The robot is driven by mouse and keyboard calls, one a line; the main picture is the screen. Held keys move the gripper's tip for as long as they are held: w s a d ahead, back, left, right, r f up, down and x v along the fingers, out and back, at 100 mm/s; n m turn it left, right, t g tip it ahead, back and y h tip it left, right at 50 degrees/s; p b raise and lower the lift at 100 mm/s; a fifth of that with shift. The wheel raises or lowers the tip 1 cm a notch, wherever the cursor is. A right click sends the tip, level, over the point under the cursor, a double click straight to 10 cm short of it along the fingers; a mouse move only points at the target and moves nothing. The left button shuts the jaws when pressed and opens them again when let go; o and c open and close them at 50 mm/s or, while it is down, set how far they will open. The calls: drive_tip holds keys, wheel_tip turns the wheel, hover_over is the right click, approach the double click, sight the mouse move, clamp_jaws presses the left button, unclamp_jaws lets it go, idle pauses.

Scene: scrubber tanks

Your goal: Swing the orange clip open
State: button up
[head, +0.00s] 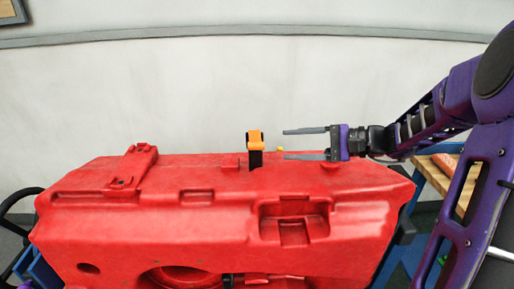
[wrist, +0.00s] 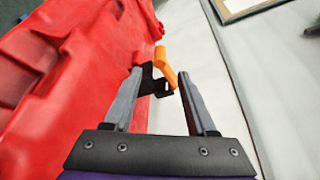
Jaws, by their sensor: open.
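The orange clip (head: 255,138) stands upright on a black mount (head: 255,159) at the top back edge of the red tank (head: 150,205). My gripper (head: 305,144) is open and empty, to the right of the clip, with its fingers pointing left towards it and a gap between. In the wrist view the orange clip (wrist: 165,66) and its black mount (wrist: 153,84) show near and between the fingertips of my gripper (wrist: 158,78). I cannot tell from this view whether a finger touches the mount.
A pale wall (head: 200,90) stands behind the tank. A wooden-topped table with blue parts (head: 436,174) is at the right, behind my arm.

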sight(267, 147)
drive_tip(key=b+x, duration=0.1)
drive_tip(key=x, duration=0.8)
drive_tip(key=shift+w+a+f, duration=0.1)
drive_tip(key=shift+w+a, duration=0.05)
drive_tip(key=shift+a, duration=0.15)
drive_tip(key=shift+c, duration=0.4)
clamp_jaws()
drive_tip(key=shift+f, duration=0.15)
idle(0.4)
